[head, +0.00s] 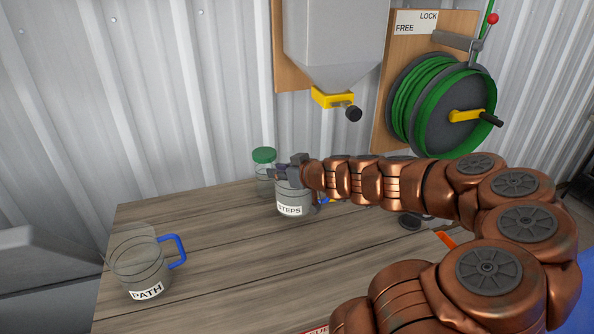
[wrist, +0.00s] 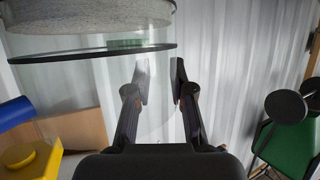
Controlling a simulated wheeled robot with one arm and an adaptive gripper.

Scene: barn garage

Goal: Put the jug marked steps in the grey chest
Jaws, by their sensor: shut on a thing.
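The clear jug marked STEPS (head: 289,210) stands upright at the back of the wooden table, with part of its blue handle showing at its right. My gripper (head: 283,173) is at its rim, shut on its wall. In the wrist view the two fingers (wrist: 160,85) lie on either side of the jug's clear wall (wrist: 100,75), and its blue handle (wrist: 14,112) shows at the left. My gripper and arm hide part of the jug's top. A grey box-like thing (head: 45,285), perhaps the grey chest, is partly in view at the left; its inside is hidden.
A clear jug marked PATH (head: 138,268) stands at the table's front left. A green-lidded jar (head: 264,158) is close behind the STEPS jug. A grey hopper (head: 335,45) and a green hose reel (head: 440,105) are at the wall. The middle of the table (head: 220,250) is clear.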

